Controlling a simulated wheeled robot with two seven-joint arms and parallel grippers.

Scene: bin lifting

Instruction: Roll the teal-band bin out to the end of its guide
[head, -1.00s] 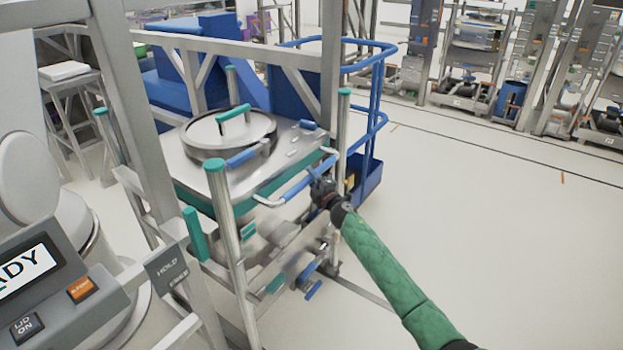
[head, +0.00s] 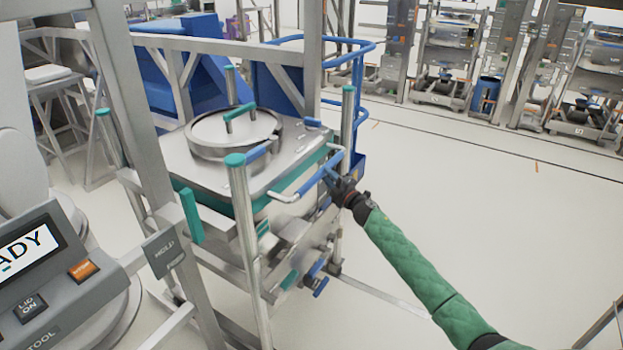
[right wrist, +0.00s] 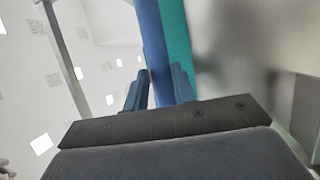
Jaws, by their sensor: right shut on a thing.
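The teal-band bin (head: 178,158) is a steel box on a wheeled frame with teal-capped posts, standing partly beside the lift frame. Its round lid (head: 205,138) carries a teal handle. A blue-sleeved push handle (head: 305,178) sticks out on its near right side. My right gripper (head: 333,181) is shut on the blue sleeve of this handle. In the right wrist view the blue bar (right wrist: 150,45) runs between the fingers (right wrist: 158,90), with teal behind it. A thin pale strip (head: 385,298), perhaps the guide, runs along the floor to the right. My left gripper is out of view.
A grey lift frame post (head: 130,110) and a control panel (head: 50,270) stand at the near left. A blue railing (head: 362,100) stands behind the bin. The floor (head: 470,210) at right is clear; racks line the far wall.

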